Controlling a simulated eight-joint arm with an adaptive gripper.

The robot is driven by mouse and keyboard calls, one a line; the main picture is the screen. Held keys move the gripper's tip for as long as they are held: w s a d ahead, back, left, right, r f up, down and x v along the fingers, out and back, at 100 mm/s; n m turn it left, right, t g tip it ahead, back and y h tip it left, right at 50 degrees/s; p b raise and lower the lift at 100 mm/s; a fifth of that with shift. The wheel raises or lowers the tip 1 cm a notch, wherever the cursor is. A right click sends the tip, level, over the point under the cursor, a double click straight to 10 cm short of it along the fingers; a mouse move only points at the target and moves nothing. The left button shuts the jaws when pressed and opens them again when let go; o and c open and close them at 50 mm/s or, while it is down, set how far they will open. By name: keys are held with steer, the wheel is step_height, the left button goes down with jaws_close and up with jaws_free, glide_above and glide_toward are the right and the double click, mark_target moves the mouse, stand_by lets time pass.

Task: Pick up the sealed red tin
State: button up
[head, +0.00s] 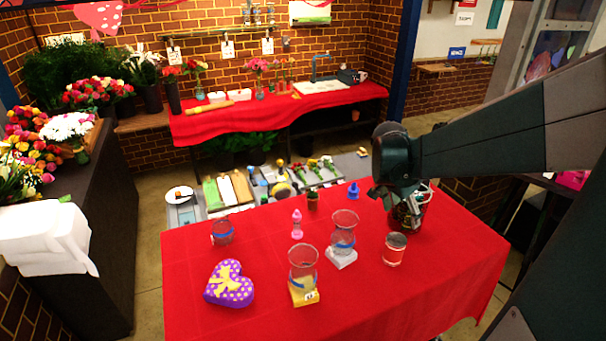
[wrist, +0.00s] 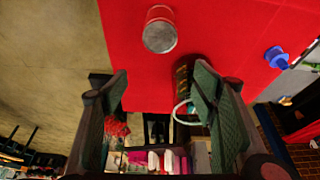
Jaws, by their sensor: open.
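The sealed red tin (head: 395,250) stands upright on the red-covered table, with a pale lid and a light band near its top. In the wrist view the tin (wrist: 159,32) shows its grey end, beyond my fingertips and roughly centred between them. My gripper (head: 412,205) hangs over the right part of the table, behind the tin and slightly to its right in the head view. In the wrist view my gripper (wrist: 160,76) has its two green-padded fingers spread apart, with nothing held. The tin is apart from the fingers.
A dark-filled jar (head: 405,217) stands beside my gripper, partly hidden by it. Glass vessels on a white block (head: 342,259) and a yellow block (head: 303,294) stand left of the tin. A purple heart box (head: 229,285) lies farther left. The table front right is clear.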

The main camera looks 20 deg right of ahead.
mark_target(396, 239)
step_height(396, 239, down, 11)
steer(key=shift+a+r, duration=0.1)
steer(key=shift+a, duration=0.05)
steer(key=shift+f, duration=0.2)
steer(key=shift+x, duration=1.15)
steer(key=shift+f, duration=0.15)
steer(key=shift+b+x, duration=0.3)
steer(key=shift+x, duration=2.2)
steer(key=c, duration=1.2)
